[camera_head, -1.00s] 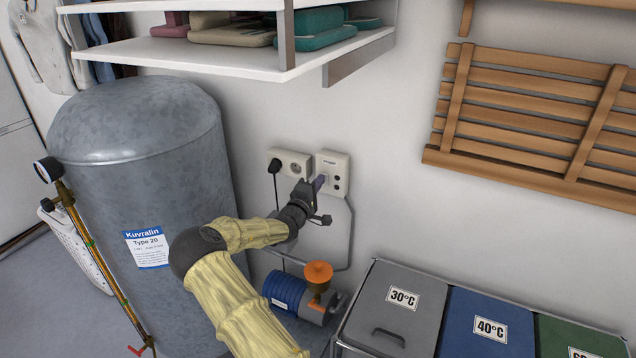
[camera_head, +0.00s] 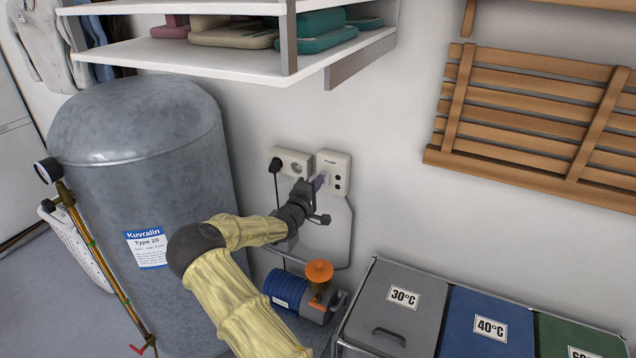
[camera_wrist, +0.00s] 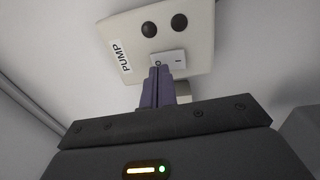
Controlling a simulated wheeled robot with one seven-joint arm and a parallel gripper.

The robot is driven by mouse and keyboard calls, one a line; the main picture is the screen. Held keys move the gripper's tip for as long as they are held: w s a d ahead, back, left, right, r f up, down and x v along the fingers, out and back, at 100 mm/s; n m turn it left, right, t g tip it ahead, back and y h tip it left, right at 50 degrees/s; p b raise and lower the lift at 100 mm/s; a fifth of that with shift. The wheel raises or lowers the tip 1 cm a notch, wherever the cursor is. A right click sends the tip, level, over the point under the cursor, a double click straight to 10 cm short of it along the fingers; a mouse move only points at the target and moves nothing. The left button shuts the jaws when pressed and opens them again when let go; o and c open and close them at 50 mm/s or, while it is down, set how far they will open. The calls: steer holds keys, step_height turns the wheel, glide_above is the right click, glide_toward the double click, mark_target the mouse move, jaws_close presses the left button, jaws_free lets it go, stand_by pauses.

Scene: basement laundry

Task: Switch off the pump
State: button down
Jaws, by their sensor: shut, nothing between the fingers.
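The pump switch box (camera_head: 336,162) is a white wall box labelled PUMP, with two dark round buttons or lamps. In the wrist view the box (camera_wrist: 190,32) carries a white rocker switch (camera_wrist: 172,57) marked O and I. My gripper (camera_head: 322,179) is shut and empty at the front of the box. In the wrist view its purple fingertips (camera_wrist: 159,70) are at the rocker, over its O side. I cannot tell whether they press it. The blue pump (camera_head: 287,290) with an orange top stands below, near the floor.
A socket (camera_head: 291,162) with a black plug is left of the box. The grey tank (camera_head: 140,130) stands at left. A shelf (camera_head: 230,55) hangs above, a wooden rack (camera_head: 530,115) at upper right. Laundry bins (camera_head: 390,312) stand at lower right.

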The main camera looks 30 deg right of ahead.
steer(key=r+v, duration=0.2)
steer(key=v, duration=1.1)
steer(key=shift+r+b, duration=0.3)
steer(key=shift+b, duration=0.15)
steer(key=shift+w, duration=0.1)
